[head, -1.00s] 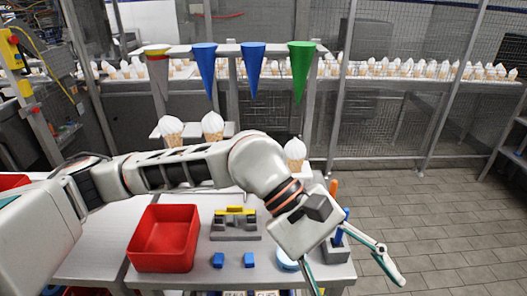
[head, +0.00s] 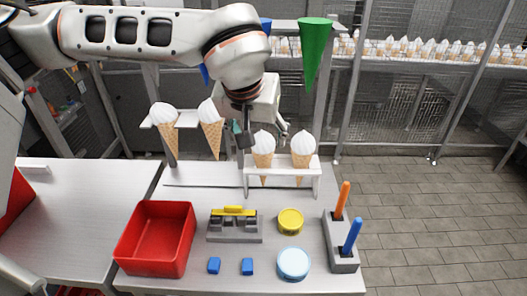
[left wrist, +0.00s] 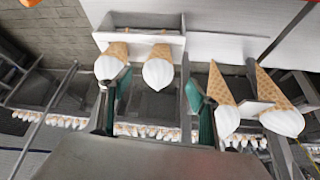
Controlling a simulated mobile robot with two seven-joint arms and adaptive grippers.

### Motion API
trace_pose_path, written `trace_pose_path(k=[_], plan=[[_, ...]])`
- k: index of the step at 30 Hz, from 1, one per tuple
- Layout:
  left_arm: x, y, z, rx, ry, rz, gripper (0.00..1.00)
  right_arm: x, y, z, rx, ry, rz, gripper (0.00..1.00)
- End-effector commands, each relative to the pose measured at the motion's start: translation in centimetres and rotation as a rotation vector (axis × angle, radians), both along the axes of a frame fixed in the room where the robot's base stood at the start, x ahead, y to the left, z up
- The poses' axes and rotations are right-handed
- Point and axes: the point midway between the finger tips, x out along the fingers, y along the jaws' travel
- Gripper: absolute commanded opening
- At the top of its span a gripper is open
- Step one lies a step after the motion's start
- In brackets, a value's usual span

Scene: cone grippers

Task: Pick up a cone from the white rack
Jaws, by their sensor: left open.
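A white rack (head: 282,172) stands at the back of the table. It holds two white-topped cones, a left one (head: 263,146) and a right one (head: 303,146), both upright. A second white holder (head: 187,120) to its left carries two more cones, one at its left (head: 163,116) and one at its right (head: 209,118). My left gripper (head: 242,140) is open beside the rack's left cone, between the two holders. In the left wrist view, its teal-padded fingers (left wrist: 155,105) are apart, with a rack cone (left wrist: 158,68) showing between and beyond them. Contact cannot be told.
A green cone-shaped funnel (head: 315,50) hangs above the rack, with blue ones partly behind my arm. A red bin (head: 155,238), grey tray (head: 234,227), yellow tin (head: 290,221), blue-lidded tub (head: 293,263) and grey handle stand (head: 342,250) occupy the front table.

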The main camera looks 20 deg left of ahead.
Motion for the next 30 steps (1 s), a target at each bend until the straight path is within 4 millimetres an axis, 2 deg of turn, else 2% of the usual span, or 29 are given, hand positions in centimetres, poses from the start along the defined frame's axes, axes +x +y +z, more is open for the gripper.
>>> trace_pose_path(k=[12, 21, 22, 25, 30], plan=[[2.7, 0.0, -4.3, -0.003, 0.004, 0.0, 0.61, -0.1, 0.0, 0.0, -0.001, 0.003, 0.0, 0.4], [3.0, 0.0, -4.7, -0.002, 0.002, 0.0, 0.61, -0.1, 0.0, 0.1, -0.001, 0.002, 0.0, 0.4], [3.0, 0.0, -4.7, -0.002, 0.002, 0.0, 0.56, -0.1, 0.0, 0.1, -0.001, 0.002, 0.0, 0.4], [3.0, 0.0, -4.7, -0.002, 0.002, 0.0, 0.3, 0.0, 0.0, 0.1, -0.001, 0.001, 0.0, 0.4], [3.0, 0.0, -4.7, -0.003, 0.002, -0.001, 0.29, 0.0, 0.0, 0.2, 0.0, -0.001, 0.001, 0.4]])
